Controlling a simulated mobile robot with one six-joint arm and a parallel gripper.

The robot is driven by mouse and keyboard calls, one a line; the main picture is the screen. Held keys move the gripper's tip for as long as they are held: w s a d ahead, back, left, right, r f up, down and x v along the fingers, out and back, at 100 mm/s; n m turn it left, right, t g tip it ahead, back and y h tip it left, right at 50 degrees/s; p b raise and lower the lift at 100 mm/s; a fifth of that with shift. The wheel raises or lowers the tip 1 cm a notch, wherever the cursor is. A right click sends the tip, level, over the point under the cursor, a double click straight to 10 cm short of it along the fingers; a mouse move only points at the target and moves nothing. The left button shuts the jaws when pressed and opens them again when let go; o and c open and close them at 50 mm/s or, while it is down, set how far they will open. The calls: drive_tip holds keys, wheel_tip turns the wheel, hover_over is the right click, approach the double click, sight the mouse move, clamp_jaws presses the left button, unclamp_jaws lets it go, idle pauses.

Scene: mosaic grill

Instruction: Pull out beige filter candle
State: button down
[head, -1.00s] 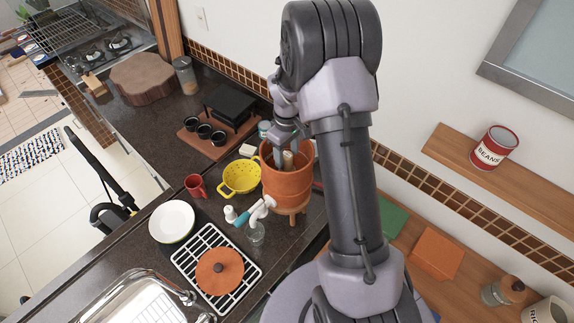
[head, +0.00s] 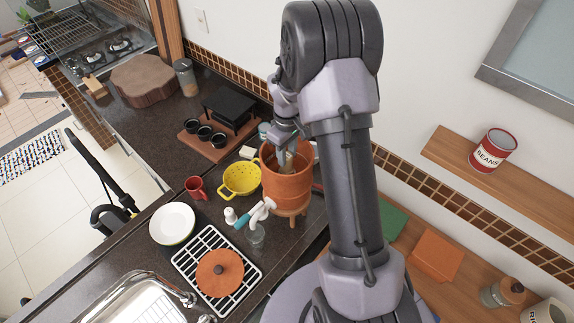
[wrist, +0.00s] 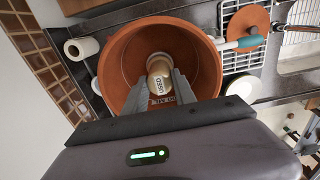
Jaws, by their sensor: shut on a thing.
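The beige filter candle (wrist: 158,68) stands inside an orange terracotta pot (wrist: 123,50), with a pale rounded top and dark lettering on its side. In the wrist view my gripper (wrist: 160,78) reaches into the pot with one finger on each side of the candle, shut on it. In the head view my gripper (head: 283,150) is lowered into the mouth of the pot (head: 286,187), and the candle is mostly hidden by the fingers and rim. More lettering shows lower down between the fingers, partly hidden.
The pot sits on a wooden stand (head: 292,218) with a white-and-teal tap (head: 255,212) at its front. A yellow colander (head: 239,180) and red mug (head: 196,188) stand close left. A glass (head: 256,237) is below the tap. The wall rises close behind.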

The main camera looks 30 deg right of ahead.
drive_tip(key=shift+r, duration=0.15)
drive_tip(key=shift+r+p, duration=1.25)
drive_tip(key=shift+r, duration=0.65)
drive_tip(key=shift+r, duration=0.1)
